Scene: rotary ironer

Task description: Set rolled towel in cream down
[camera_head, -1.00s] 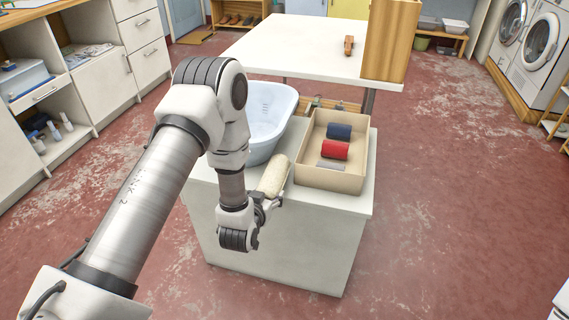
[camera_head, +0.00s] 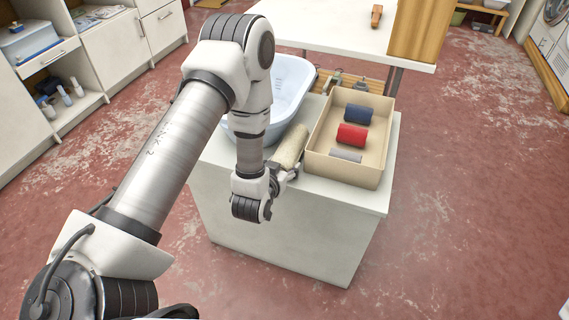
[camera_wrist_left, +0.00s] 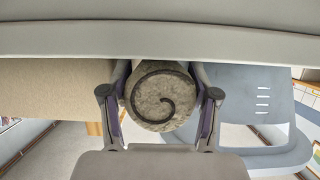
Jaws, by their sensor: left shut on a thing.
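The cream rolled towel (camera_head: 291,147) is between the fingers of my left gripper (camera_head: 284,172), over the cabinet top between the box and the tub. In the left wrist view the towel's round end (camera_wrist_left: 160,97) shows a dark spiral, with a finger of my left gripper (camera_wrist_left: 160,105) against each side. I cannot tell whether the towel touches the top beneath it. The beige open box (camera_head: 342,173) stands just right of the towel. Inside lie a navy roll (camera_head: 358,114), a red roll (camera_head: 352,135) and a grey roll (camera_head: 346,156). My right gripper is not in view.
A pale blue tub (camera_head: 290,82) stands left of the box, partly behind my left arm. The white cabinet (camera_head: 285,235) carries both. A white table (camera_head: 330,33) with a wooden panel (camera_head: 422,30) is behind. The cabinet top right of the box is a narrow bare strip.

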